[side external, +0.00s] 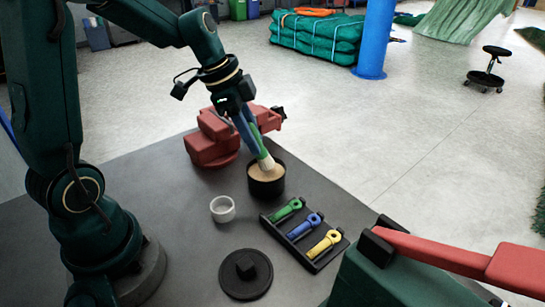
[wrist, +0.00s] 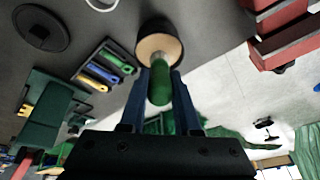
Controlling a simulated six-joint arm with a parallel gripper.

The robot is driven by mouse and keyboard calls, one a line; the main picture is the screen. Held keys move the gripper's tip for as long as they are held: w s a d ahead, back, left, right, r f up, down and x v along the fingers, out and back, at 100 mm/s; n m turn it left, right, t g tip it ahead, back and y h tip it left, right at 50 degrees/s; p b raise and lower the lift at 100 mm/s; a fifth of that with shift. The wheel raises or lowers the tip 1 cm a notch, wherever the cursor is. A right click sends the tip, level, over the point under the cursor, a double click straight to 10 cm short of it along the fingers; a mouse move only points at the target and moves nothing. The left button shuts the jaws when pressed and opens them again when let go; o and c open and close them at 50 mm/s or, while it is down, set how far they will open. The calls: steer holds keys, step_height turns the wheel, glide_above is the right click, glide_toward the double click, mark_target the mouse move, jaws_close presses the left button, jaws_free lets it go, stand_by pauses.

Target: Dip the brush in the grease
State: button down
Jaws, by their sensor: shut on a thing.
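My gripper (side external: 249,138) points down with its blue fingers shut on the green handle of the brush (side external: 266,160). The brush is tilted slightly, its pale lower end pointing down into a round black pot (side external: 267,190) on the dark table. Tan grease (side external: 258,174) fills the pot close to its rim. The brush's lower end meets the grease surface; its tip is hidden, so the depth cannot be told. In the wrist view the green handle (wrist: 160,88) lies between the blue fingers, with the pot (wrist: 174,31) just beyond.
A small white ring-shaped cup (side external: 222,209) stands left of the pot. A black rack (side external: 318,262) holds green, blue and yellow tools to the right. A black round lid (side external: 245,284) lies in front. A red vise (side external: 213,150) stands behind the pot, close to my gripper.

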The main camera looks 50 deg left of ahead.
steer(key=shift+f, duration=0.75)
stand_by(1.7)
steer(key=shift+r, duration=0.15)
steer(key=shift+r, duration=3.45)
steer(key=shift+d+r, duration=0.1)
steer(key=shift+d, duration=0.15)
steer(key=s+n+y, duration=0.1)
steer(key=n, duration=0.2)
steer(key=s+d+n+y, duration=0.1)
steer(key=s+n, duration=0.1)
steer(key=n, duration=0.1)
steer(key=s+n+y, duration=0.1)
steer(key=n, duration=0.2)
steer(key=shift+s+d+r, duration=0.3)
steer(key=shift+s+d, duration=0.05)
steer(key=shift+s, duration=0.05)
